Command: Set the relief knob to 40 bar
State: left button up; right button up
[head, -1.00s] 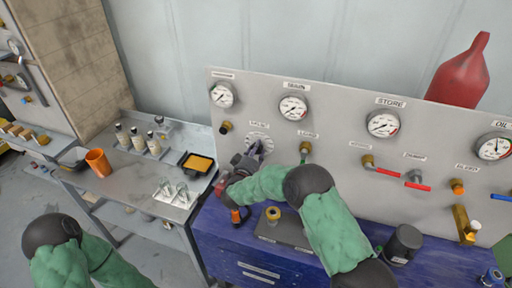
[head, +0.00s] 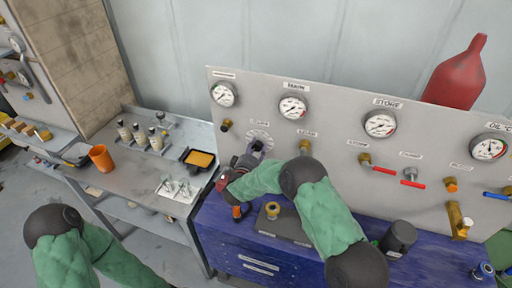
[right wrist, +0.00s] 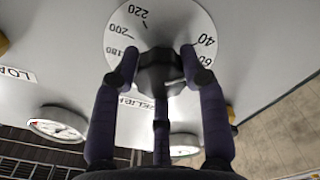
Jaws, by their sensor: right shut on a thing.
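The relief knob (right wrist: 162,74) is a dark knob in the middle of a round white dial plate (right wrist: 150,22) with printed numbers. In the right wrist view the plate appears turned over, with 180, 200 and 220 at the left and top and 40 and 60 at the right. My right gripper (right wrist: 160,62) is shut on the knob, one finger on each side. The knob's exact pointing is hard to read. In the head view the dial plate (head: 260,138) shows above my right gripper (head: 254,151), which hides most of the knob. My left gripper is out of view.
The grey gauge panel (head: 330,130) carries several gauges and red-handled valves beside the dial. A blue cabinet (head: 225,240) stands below. On its top are a grey block (head: 290,228) and a black cylinder (head: 398,238). A side table (head: 130,172) stands at left.

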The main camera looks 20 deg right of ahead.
jog(key=shift+s+f, duration=0.25)
jog(key=shift+f, duration=0.4)
jog(key=o, duration=1.1)
jog(key=shift+w+r, duration=0.1)
jog(key=shift+r, duration=0.3)
jog(key=v, duration=1.2)
